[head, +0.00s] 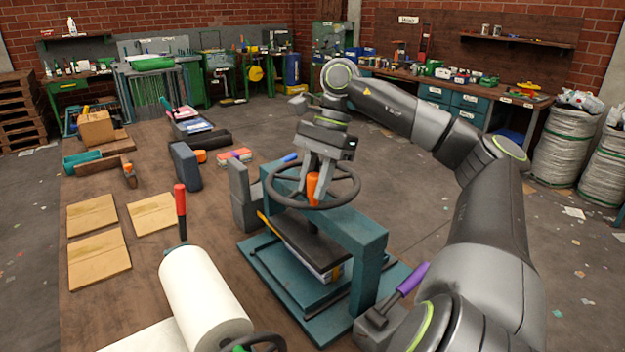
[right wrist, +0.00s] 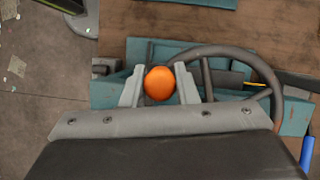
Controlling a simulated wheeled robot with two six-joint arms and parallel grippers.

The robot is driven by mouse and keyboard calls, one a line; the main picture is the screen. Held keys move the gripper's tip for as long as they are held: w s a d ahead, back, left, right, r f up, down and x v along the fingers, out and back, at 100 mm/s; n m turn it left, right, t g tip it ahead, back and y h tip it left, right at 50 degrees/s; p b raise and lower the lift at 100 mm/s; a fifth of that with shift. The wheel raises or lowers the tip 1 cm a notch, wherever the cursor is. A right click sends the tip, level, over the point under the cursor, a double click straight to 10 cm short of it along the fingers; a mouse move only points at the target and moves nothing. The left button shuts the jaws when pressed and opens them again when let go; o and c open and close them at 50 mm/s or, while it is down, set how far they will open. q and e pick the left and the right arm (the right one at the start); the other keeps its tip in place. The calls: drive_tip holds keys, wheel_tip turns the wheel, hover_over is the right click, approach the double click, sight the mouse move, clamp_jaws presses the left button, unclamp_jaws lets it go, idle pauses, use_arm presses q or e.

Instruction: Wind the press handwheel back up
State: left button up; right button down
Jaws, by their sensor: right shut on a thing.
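The press (head: 365,260) is a teal frame on a flat base on the wooden bench. Its dark handwheel (head: 345,197) lies flat on top and has an upright orange knob (head: 313,188). My right gripper (head: 317,180) points down over the wheel and is shut on the orange knob. In the right wrist view the knob (right wrist: 159,83) sits between both fingers, with part of the wheel rim (right wrist: 262,70) curving to the right. A dark plate and a light stack (head: 322,262) lie under the press beam. My left gripper is not in view.
A white paper roll (head: 203,300) and a red-handled tool (head: 180,205) stand to the left of the press. A purple-handled tool (head: 412,278) lies at its right front. Cardboard pieces (head: 97,258) lie flat on the bench at left.

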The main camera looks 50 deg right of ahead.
drive_tip(key=shift+d, duration=0.1)
drive_tip(key=c, duration=1.1)
unclamp_jaws()
drive_tip(key=shift+s, duration=0.15)
drive_tip(key=shift+r, duration=0.1)
drive_tip(key=shift+d+r, duration=0.1)
drive_tip(key=shift+r, duration=0.15)
drive_tip(key=p+v, duration=0.1)
drive_tip(key=v, duration=0.5)
drive_tip(key=shift+p+v, duration=5.35)
drive_tip(key=shift+p, duration=0.1)
